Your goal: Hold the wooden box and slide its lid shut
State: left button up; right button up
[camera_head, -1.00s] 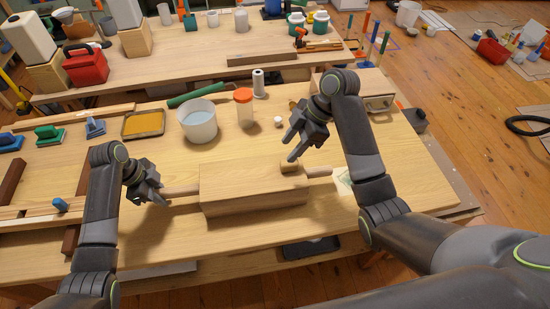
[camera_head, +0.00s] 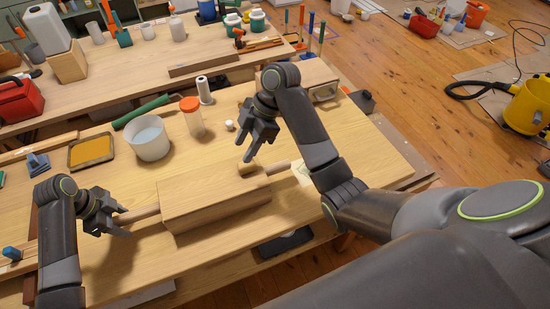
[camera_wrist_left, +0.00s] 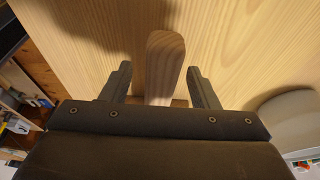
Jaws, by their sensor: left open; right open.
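The pale wooden box (camera_head: 215,212) lies on the workbench with its lid (camera_head: 200,184) on top; I cannot tell how far the lid is closed. A small wooden knob (camera_head: 246,169) stands near the lid's right end. A round handle (camera_head: 145,212) sticks out of the box's left end, another (camera_head: 279,168) out of its right end. My left gripper (camera_head: 120,224) is open at the left handle. In the left wrist view that handle (camera_wrist_left: 164,65) lies between the open fingers (camera_wrist_left: 163,82), with gaps on both sides. My right gripper (camera_head: 248,147) is open just above the knob.
Behind the box stand a white bucket (camera_head: 149,140), an orange-lidded jar (camera_head: 192,118), a white roll (camera_head: 205,91) and a small white cap (camera_head: 229,125). A yellow tray (camera_head: 91,151) lies at the left. Bare bench (camera_head: 135,262) shows in front of the box.

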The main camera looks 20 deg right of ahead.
pick_arm(q)
jog(key=shift+r+p, duration=4.1)
jog(key=shift+p, duration=0.1)
jog(key=shift+f, duration=0.1)
